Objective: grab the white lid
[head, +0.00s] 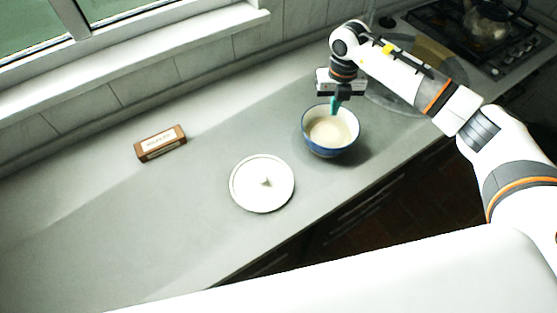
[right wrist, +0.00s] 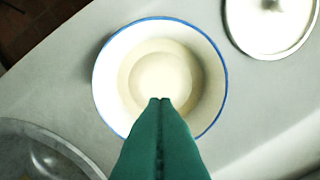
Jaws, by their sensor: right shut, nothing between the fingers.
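The white lid (head: 262,184) lies flat on the grey counter, its small knob facing up. It also shows in the right wrist view (right wrist: 270,28), cut off by the top right corner. My right gripper (head: 335,108) is over the blue-rimmed bowl (head: 330,143), to the right of the lid and apart from it. Its teal fingers (right wrist: 160,102) are shut and empty, with the bowl (right wrist: 108,75) beneath them in the wrist view. I cannot tell whether the fingertips are below the bowl's rim. My left gripper is not in view.
A small brown box (head: 160,144) with a pale label lies left of the lid. The sink is at the right, beyond the bowl, with a stove and kettle (head: 487,22) farther back. The window sill (head: 170,40) borders the back.

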